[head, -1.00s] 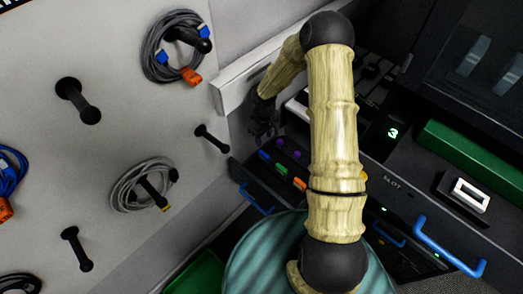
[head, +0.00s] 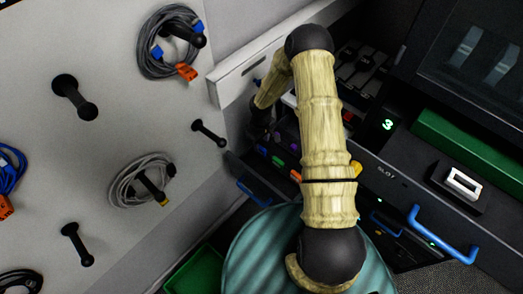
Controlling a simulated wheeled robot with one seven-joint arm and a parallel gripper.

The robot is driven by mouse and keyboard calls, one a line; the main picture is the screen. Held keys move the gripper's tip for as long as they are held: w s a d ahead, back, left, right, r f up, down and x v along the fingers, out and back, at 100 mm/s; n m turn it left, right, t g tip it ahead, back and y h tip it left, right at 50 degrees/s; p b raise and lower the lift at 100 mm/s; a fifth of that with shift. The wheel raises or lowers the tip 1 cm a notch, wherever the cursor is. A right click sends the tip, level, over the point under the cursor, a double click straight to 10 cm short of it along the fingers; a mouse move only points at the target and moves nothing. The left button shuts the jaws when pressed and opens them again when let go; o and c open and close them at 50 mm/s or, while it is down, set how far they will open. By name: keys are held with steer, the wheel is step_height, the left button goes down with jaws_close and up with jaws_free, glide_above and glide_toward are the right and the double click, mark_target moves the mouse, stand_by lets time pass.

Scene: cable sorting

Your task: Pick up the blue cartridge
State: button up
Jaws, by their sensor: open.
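A dark open drawer (head: 240,172) low against the wall holds small coloured cartridges. A green cartridge (head: 277,161) and an orange one (head: 295,175) show in its front row, with a purple one (head: 295,147) behind.
A pale wall with dark pegs and hung cables (head: 172,45) is on the left. A white ledge (head: 235,83) runs behind my arm. Blue drawer handles (head: 440,235) stick out at the right. A teal round surface (head: 250,250) and a green bin (head: 195,275) lie below.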

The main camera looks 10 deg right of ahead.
mark_target(261, 147)
steer(key=shift+a+f, duration=0.1)
steer(key=shift+a, duration=0.1)
steer(key=shift+f, duration=0.2)
steer(key=shift+f+p, duration=0.35)
steer(key=shift+f, duration=1.85)
steer(key=shift+d, duration=0.1)
jaws_close()
